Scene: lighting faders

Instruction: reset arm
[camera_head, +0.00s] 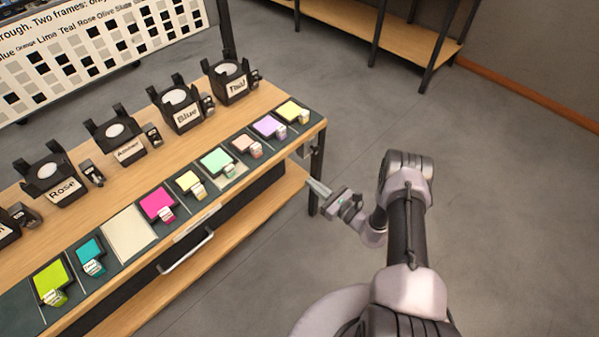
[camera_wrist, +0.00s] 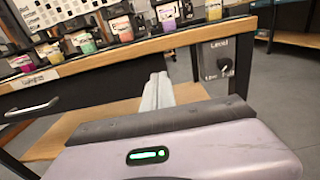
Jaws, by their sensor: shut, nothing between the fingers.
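My gripper (camera_head: 318,188) is shut and empty in the head view. It is off the right end of the wooden table (camera_head: 258,97), beside the table's corner leg and apart from it. In the wrist view my gripper's fingers (camera_wrist: 157,92) are closed together and point toward the table's front edge, below the tabletop. My arm reaches forward from the bottom right of the head view, bent at the elbow.
Black lamps with name labels, such as Blue (camera_head: 181,105) and Rose (camera_head: 54,178), stand along the table. Coloured gel swatches, one magenta (camera_head: 157,204), lie on a dark strip in front. A drawer handle (camera_head: 186,250) sticks out below. A Level knob (camera_wrist: 224,65) is on the table's end. Floor at right is clear.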

